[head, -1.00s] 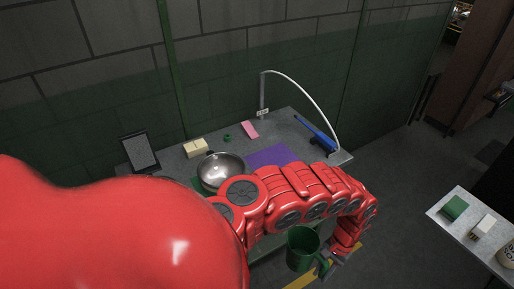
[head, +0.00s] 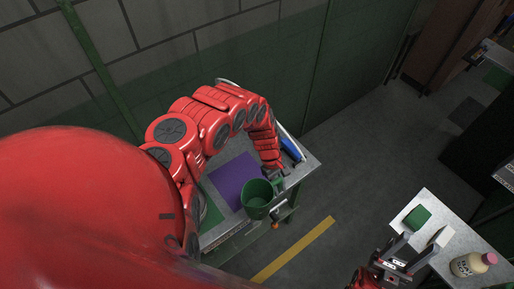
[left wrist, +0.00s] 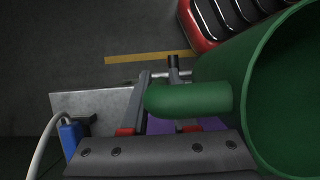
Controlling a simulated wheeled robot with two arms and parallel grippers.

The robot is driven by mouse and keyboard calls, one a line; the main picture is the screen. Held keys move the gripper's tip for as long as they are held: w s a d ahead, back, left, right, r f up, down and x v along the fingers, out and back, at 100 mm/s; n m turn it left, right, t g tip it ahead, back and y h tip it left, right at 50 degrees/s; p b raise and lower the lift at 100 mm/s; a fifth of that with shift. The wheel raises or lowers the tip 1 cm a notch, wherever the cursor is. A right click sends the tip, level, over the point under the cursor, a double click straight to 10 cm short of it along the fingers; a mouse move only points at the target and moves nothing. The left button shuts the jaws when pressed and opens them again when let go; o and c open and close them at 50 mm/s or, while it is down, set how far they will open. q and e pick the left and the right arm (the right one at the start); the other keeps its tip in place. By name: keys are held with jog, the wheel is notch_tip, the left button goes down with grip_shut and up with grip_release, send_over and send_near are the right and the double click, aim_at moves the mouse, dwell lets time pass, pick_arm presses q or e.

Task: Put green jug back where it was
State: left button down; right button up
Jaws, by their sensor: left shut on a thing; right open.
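The green jug (head: 255,207) shows in the head view at the front right of the grey table, beside the purple mat (head: 236,178). My left gripper (head: 279,182) is shut on its handle, on the jug's right side. In the left wrist view the green handle (left wrist: 190,99) lies between the fingers (left wrist: 160,100), and the jug's body (left wrist: 240,70) fills the right side. The jug is upright in the head view; I cannot tell whether it touches the table. My right gripper (head: 411,248) is open and empty by the side table.
A blue tool (head: 291,148) lies at the grey table's right end (head: 310,166). A side table (head: 427,203) at right bears a green block (head: 417,217), a white block (head: 440,237) and a bottle (head: 468,265). Open floor with a yellow stripe (head: 295,247) lies between the tables.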

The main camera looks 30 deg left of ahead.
pick_arm(q)
jog(key=w+a+b, duration=0.2)
jog(key=a+b, duration=0.1)
jog(key=w+a+f+b, duration=0.1)
jog(key=w+a+b, duration=0.2)
jog(key=a, duration=0.1)
jog(key=w+a+f+b, duration=0.1)
jog(key=w+a+b, duration=0.2)
jog(key=shift+a, duration=0.3)
jog(key=f+b, duration=0.3)
jog(key=b, duration=0.1)
jog(key=shift+a+f+b, duration=0.15)
jog(key=shift+a+b, duration=0.05)
jog(key=shift+b, duration=0.1)
jog(key=shift+w, duration=0.1)
